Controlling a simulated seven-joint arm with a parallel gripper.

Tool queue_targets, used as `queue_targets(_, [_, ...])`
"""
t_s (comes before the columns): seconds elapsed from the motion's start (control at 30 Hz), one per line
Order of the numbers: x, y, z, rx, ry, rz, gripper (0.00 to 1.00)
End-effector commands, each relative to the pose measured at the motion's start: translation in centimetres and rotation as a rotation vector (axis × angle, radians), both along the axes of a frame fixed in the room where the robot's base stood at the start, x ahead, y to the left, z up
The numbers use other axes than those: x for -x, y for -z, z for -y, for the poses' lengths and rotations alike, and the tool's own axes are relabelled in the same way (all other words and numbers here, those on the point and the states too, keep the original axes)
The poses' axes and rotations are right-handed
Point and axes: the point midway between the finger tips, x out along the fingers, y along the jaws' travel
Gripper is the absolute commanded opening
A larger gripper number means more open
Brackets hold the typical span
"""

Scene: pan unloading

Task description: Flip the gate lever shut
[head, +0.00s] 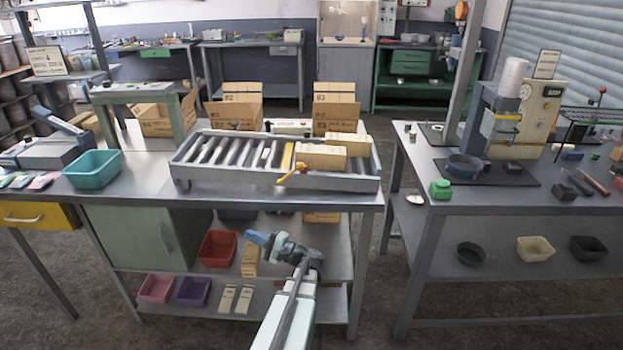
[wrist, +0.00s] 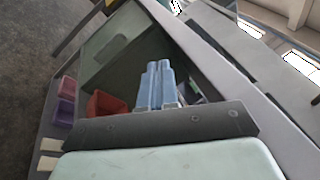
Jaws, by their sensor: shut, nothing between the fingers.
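The lever is not visible in the wrist view.
Cardboard boxes (head: 320,157) sit on the conveyor right of the gate bar. A teal bin (head: 94,169) stands on the bench at left. The bench's front edge (head: 230,200) lies between my gripper and the lever. A red bin (head: 217,249) is on the shelf below.

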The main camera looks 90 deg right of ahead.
Motion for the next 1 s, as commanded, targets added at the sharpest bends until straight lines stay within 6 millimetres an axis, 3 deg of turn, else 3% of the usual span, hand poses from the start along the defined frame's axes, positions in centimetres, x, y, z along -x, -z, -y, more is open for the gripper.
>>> queue_targets(0.03, [1.9, -0.9, 0.8, 0.012, 0.034, 0.023, 0.00])
queue_targets(0.23, [8.6, -4.3, 2.6, 0.060, 0.149, 0.111, 0.00])
queue_targets(0.6, [19.5, -9.5, 3.6, 0.152, 0.317, 0.241, 0.00])
queue_targets(0.8, [23.2, -11.2, 3.4, 0.186, 0.370, 0.281, 0.00])
queue_targets(1.0, [24.5, -11.8, 3.3, 0.199, 0.388, 0.296, 0.00])
